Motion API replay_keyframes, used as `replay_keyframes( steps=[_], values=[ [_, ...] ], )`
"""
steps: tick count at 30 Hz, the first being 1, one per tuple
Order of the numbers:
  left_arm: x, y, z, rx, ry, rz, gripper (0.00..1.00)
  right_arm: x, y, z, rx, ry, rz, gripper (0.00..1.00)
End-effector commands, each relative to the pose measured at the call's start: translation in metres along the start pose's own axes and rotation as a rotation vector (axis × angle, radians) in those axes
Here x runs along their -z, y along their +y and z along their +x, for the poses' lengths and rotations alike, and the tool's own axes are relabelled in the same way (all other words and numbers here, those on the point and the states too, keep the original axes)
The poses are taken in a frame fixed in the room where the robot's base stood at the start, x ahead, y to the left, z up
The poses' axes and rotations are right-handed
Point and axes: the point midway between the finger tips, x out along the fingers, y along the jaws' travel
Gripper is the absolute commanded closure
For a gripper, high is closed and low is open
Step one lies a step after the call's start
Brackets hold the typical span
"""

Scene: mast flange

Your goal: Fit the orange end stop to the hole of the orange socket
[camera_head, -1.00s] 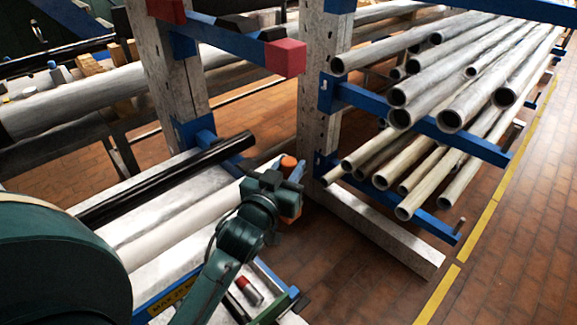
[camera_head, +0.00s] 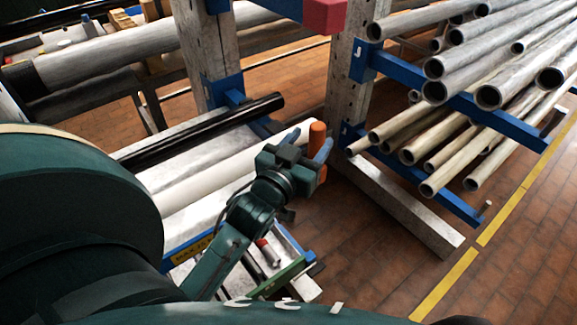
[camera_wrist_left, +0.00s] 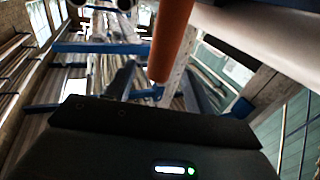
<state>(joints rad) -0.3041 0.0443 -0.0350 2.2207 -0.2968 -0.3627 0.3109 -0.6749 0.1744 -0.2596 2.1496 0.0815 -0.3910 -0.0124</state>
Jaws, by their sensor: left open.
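An orange rod-shaped piece (camera_head: 317,134), which looks like the end stop, stands upright between the two blue fingers of my left gripper (camera_head: 309,142). The gripper is open, with one finger on each side of the piece. Orange also shows just below the fingers, but I cannot tell whether it is the same piece or the socket. In the left wrist view the orange rod (camera_wrist_left: 170,42) comes down from the top edge, and its lower end shows free. I cannot make out the socket's hole. My right gripper is not in view.
A white tube (camera_head: 225,171) and a black tube (camera_head: 215,133) lie left of the gripper, the white tube's end close to the orange piece. A red-ended part (camera_head: 265,250) lies below. Pipes on blue rack arms (camera_head: 458,125) and a post (camera_head: 350,75) stand right and behind.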

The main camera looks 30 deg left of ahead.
Motion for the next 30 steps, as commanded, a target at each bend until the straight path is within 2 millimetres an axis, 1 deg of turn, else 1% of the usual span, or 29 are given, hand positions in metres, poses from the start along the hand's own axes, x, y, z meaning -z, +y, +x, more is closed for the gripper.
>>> replay_keyframes(
  steps=[1,6,9,12,15,18,30],
  values=[
    [-0.003,0.0,-0.014,0.001,-0.005,-0.001,0.46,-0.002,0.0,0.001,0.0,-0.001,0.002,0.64],
    [-0.002,0.0,-0.05,0.002,-0.004,-0.002,0.46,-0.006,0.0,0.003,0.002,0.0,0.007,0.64],
    [-0.002,0.0,-0.067,0.001,-0.003,0.0,0.46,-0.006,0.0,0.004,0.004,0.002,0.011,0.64],
    [-0.002,0.0,-0.079,0.001,-0.003,0.0,0.46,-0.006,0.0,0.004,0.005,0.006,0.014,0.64],
    [-0.001,0.0,-0.088,0.001,-0.002,0.0,0.46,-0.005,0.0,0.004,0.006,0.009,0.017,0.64],
    [0.0,0.0,-0.092,0.001,0.0,0.0,0.46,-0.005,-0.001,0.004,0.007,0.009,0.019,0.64],
    [0.001,0.0,-0.093,0.001,0.001,0.0,0.46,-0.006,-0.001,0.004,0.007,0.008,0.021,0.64]
  ],
)
